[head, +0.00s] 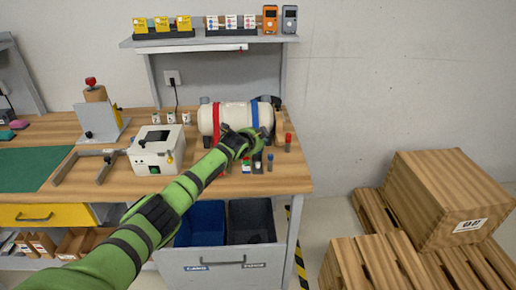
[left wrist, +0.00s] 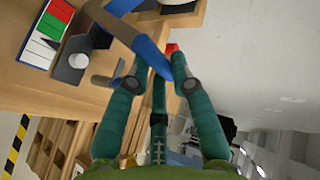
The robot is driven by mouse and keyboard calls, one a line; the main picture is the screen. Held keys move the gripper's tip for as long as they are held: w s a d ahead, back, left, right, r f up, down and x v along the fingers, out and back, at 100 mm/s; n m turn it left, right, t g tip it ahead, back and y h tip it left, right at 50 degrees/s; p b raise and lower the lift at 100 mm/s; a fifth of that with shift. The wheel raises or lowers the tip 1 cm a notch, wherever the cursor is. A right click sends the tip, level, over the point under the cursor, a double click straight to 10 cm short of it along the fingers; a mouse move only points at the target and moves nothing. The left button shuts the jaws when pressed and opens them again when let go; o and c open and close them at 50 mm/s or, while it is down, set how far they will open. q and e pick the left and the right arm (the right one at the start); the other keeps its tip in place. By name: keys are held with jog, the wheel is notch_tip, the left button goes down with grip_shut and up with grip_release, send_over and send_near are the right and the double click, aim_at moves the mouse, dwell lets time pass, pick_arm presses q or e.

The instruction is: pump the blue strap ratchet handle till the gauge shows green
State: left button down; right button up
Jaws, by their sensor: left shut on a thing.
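A cream cylinder (head: 236,118) lies on the bench with a red strap (head: 216,120) and a blue strap (head: 255,114) around it. My left gripper (head: 246,142) reaches in from the lower left at the front of the cylinder and hides part of it. In the left wrist view my left gripper (left wrist: 158,82) is shut on the blue ratchet handle (left wrist: 153,57), which runs up and left between the fingers. A gauge panel (left wrist: 45,35) with red, green and white fields shows beside it; I cannot make out a pointer. My right gripper is not in view.
A white box (head: 157,150) with a green button stands left of the cylinder. Blue and dark bins (head: 200,222) sit below the bench edge. A wooden crate (head: 450,200) rests on pallets at right.

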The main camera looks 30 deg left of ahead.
pick_arm(q)
jog(key=shift+w+a+r, duration=0.45)
jog(key=shift+w+r, duration=0.2)
jog(key=shift+r, duration=0.1)
jog(key=c, duration=1.1)
grip_release()
jog(key=shift+s, duration=0.2)
jog(key=shift+f, duration=0.1)
jog(key=shift+s, duration=0.1)
jog(key=v, duration=1.2)
